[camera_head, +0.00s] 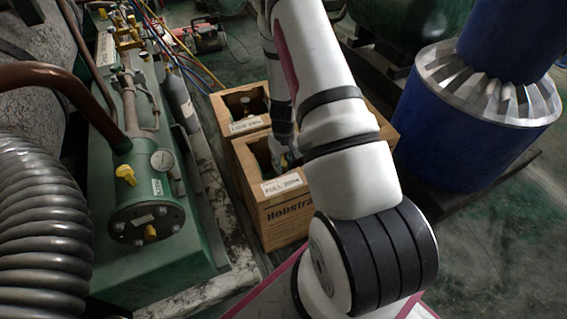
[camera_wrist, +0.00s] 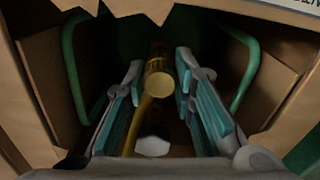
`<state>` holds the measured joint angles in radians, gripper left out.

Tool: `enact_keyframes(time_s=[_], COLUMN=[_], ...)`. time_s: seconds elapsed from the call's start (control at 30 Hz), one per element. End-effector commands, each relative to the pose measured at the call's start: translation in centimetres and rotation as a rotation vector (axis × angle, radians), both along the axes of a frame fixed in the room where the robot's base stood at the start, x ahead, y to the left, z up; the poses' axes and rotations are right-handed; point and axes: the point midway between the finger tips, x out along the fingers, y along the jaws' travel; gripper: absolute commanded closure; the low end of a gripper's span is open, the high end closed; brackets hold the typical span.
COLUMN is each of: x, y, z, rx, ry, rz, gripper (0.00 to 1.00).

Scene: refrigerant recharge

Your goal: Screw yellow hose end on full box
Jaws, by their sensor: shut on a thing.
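The full box (camera_head: 285,224) is a brown carton with an open top and a white label on its rim. My gripper (camera_head: 282,158) reaches down into it, and its tips are mostly hidden there in the head view. In the wrist view my gripper's teal-padded fingers (camera_wrist: 160,76) are shut on the yellow hose end (camera_wrist: 158,83), a brass-yellow round fitting. A yellow hose (camera_wrist: 137,122) curves down from it. A pale, blurred fitting (camera_wrist: 153,146) sits below, between the fingers. Whether the hose end touches a valve is hidden.
Green bars (camera_wrist: 70,65) and carton walls (camera_wrist: 45,75) flank the fingers. A second open box (camera_head: 243,100) stands behind the full box. Left is a green machine (camera_head: 150,205) with gauge, valves and hoses. A blue cylinder (camera_head: 455,145) stands at the right.

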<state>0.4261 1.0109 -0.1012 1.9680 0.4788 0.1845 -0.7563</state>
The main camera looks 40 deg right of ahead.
Motion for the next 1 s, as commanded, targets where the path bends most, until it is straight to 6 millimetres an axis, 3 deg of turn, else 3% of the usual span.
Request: enact_keyframes(time_s=[1.0], x=[0.0], y=[0.0], z=[-1.3], rx=[0.000], ry=[0.000], rz=[-0.011], gripper=[1.00])
